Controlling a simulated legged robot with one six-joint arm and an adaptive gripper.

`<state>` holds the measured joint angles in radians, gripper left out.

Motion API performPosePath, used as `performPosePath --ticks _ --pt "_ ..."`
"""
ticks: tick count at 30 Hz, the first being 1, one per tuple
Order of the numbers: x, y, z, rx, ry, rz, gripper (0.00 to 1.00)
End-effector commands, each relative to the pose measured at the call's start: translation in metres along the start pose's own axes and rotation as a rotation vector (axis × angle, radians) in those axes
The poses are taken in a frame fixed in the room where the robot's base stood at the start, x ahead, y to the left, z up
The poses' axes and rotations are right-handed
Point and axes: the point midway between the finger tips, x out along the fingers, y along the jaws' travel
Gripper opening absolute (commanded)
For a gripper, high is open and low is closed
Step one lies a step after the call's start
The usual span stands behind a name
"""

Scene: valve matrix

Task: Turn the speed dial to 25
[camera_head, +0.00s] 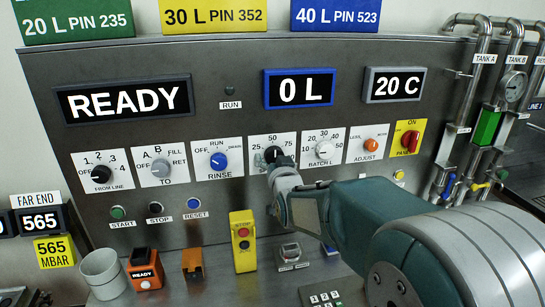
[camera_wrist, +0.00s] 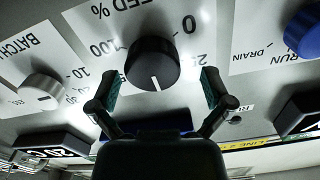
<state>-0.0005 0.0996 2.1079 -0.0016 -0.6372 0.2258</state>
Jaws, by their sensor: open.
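The speed dial is a round black knob (camera_wrist: 153,64) with a white pointer line on a white plate. In the wrist view the panel appears upside down, with 0, part of 25 and 100 readable around the knob. The pointer line faces down in that view, roughly where 50 would be; that mark is hidden there. In the head view the dial (camera_head: 272,154) is partly covered by my gripper (camera_head: 280,172), and 50 shows above it. My gripper (camera_wrist: 160,78) is open, with one fingertip on each side of the knob. I cannot tell whether they touch it.
The blue rinse knob (camera_head: 219,161) is left of the dial and the white batch knob (camera_head: 323,150) is right. Start, stop and reset buttons (camera_head: 194,204) sit below. A yellow button box (camera_head: 243,240) stands on the counter. The display (camera_head: 299,88) reads 0 L.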

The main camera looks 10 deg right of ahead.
Motion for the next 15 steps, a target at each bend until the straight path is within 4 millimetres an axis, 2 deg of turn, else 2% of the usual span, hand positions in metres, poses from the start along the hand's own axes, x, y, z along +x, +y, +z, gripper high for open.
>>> performPosePath --ticks 4,12,13,14,15 --pt "0.0105 0.0025 -0.0003 0.001 0.000 0.002 1.00" --pt "0.0118 0.0022 -0.0004 0.001 0.000 0.002 1.00" --pt "0.0118 0.0016 -0.0002 0.000 0.000 0.002 0.91" --pt "0.0118 0.0014 -0.0001 0.000 0.000 0.001 0.78" --pt "0.0118 0.0013 0.0000 0.000 0.000 0.001 0.60"
